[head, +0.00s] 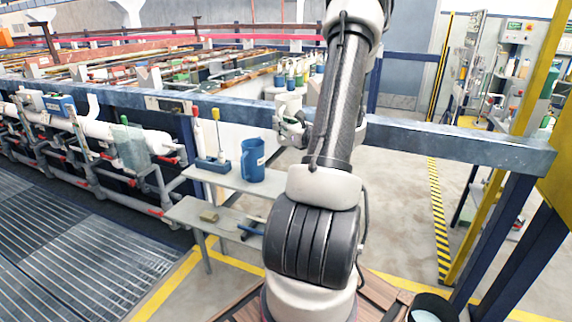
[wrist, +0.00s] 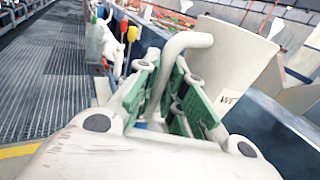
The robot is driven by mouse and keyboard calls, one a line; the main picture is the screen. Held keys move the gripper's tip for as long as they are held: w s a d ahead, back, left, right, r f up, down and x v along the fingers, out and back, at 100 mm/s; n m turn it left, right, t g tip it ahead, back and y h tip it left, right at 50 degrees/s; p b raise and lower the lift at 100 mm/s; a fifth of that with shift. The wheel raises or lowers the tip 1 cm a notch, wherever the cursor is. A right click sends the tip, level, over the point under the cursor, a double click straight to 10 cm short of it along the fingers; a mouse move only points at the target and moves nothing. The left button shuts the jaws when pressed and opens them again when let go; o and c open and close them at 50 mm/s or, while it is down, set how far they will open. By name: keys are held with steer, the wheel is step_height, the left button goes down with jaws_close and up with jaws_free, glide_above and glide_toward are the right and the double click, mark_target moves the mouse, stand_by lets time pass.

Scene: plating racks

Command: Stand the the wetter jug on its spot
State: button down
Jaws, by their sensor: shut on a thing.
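The white wetter jug (wrist: 235,60) fills the upper right of the wrist view, tilted in the picture, with part of a dark "WE" label showing. Its handle (wrist: 182,42) runs down between the green pads of my gripper (wrist: 178,95), which is shut on it. In the head view the pale jug (head: 288,103) is partly hidden by my gripper (head: 291,128) and arm. They appear above and behind the grey bench. I cannot make out a marked spot for the jug.
A sponge (head: 209,215) and a blue-handled item (head: 250,230) lie on the lower shelf.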

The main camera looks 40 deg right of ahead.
step_height(320, 180, down, 14)
steer(key=s+y, duration=0.1)
steer(key=s, duration=0.1)
steer(key=shift+d+f+n, duration=0.2)
steer(key=shift+d+n, duration=0.1)
steer(key=shift+n, duration=0.1)
steer(key=shift+f, duration=3)
steer(key=c, duration=1.4)
jaws_free()
steer(key=shift+c, duration=0.2)
